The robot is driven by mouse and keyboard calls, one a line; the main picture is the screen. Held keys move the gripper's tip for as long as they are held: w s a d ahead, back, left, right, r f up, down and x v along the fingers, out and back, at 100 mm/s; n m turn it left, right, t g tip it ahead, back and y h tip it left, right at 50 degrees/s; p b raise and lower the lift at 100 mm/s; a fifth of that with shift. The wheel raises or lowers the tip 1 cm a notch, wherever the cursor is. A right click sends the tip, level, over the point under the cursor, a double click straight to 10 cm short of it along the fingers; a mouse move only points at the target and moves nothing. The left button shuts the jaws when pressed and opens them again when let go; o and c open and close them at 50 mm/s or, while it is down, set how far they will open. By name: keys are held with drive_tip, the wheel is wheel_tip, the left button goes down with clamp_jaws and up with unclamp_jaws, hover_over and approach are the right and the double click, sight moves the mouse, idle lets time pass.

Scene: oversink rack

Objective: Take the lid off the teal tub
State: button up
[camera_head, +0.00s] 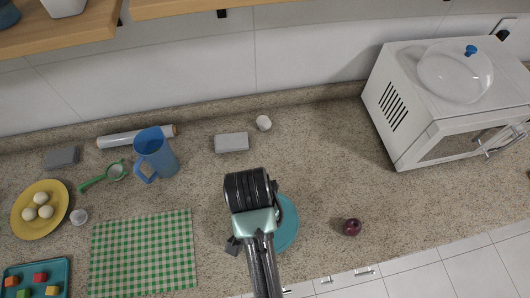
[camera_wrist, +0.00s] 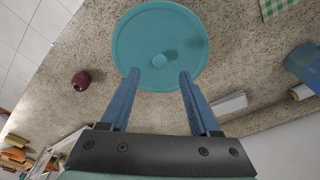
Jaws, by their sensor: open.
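The teal tub is seen from above in the wrist view, with its round teal lid (camera_wrist: 140,30) on top. A small round teal knob (camera_wrist: 159,60) stands at the lid's middle. My gripper (camera_wrist: 159,75) is open and empty, its two blue fingers apart and pointing toward the lid, with the knob between their lines just beyond the tips. I cannot tell the height gap. In the head view my arm hides much of the teal lid (camera_head: 287,228), and its right part shows. The tub's wall is hidden under the lid.
A dark red plum (camera_head: 352,227) lies right of the tub. A green checked cloth (camera_head: 143,253) lies to its left. A blue pitcher (camera_head: 156,155), a grey block (camera_head: 231,142) and a white microwave (camera_head: 440,100) stand farther back. Counter between the tub and microwave is mostly clear.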

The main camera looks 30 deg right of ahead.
drive_tip(key=shift+s+d+f, duration=0.15)
drive_tip(key=shift+f, duration=0.6)
drive_tip(key=shift+w+d+f+p, duration=0.1)
drive_tip(key=shift+f+p, duration=0.15)
drive_tip(key=shift+f, duration=0.5)
drive_tip(key=shift+w+d+f+p, duration=0.15)
drive_tip(key=shift+f+p, duration=0.15)
drive_tip(key=shift+f, duration=0.45)
drive_tip(key=shift+w+d+f+p, duration=0.1)
drive_tip(key=shift+f+p, duration=0.15)
drive_tip(key=shift+f, duration=0.5)
drive_tip(key=shift+c, duration=0.2)
clamp_jaws()
